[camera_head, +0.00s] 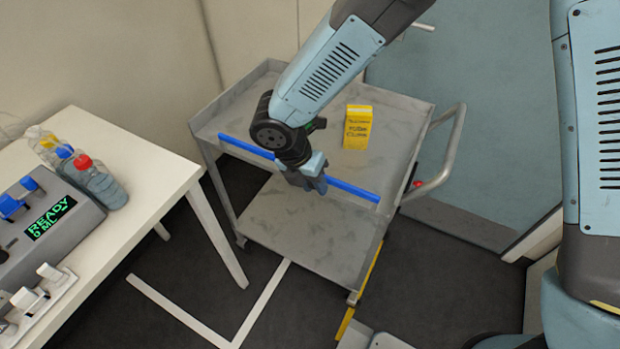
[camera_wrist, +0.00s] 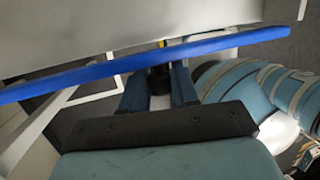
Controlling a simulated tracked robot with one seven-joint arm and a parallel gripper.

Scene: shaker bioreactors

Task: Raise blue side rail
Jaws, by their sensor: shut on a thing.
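The blue side rail (camera_head: 350,189) runs along the near side of the grey cart (camera_head: 262,80), at about the height of its upper shelf. In the wrist view the blue rail (camera_wrist: 75,76) crosses the picture, rising slightly to the right. My gripper (camera_head: 318,182) is at the middle of the rail, shut on it. In the wrist view the gripper fingers (camera_wrist: 160,85) reach the rail's lower edge. The exact contact is partly hidden by the gripper.
A yellow box (camera_head: 357,127) stands on the cart's upper shelf. The cart's handle (camera_head: 447,160) is on the right. A white table (camera_head: 120,150) at left holds a device (camera_head: 45,225) with a green display and several bottles (camera_head: 95,180). White and yellow tape marks the dark floor.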

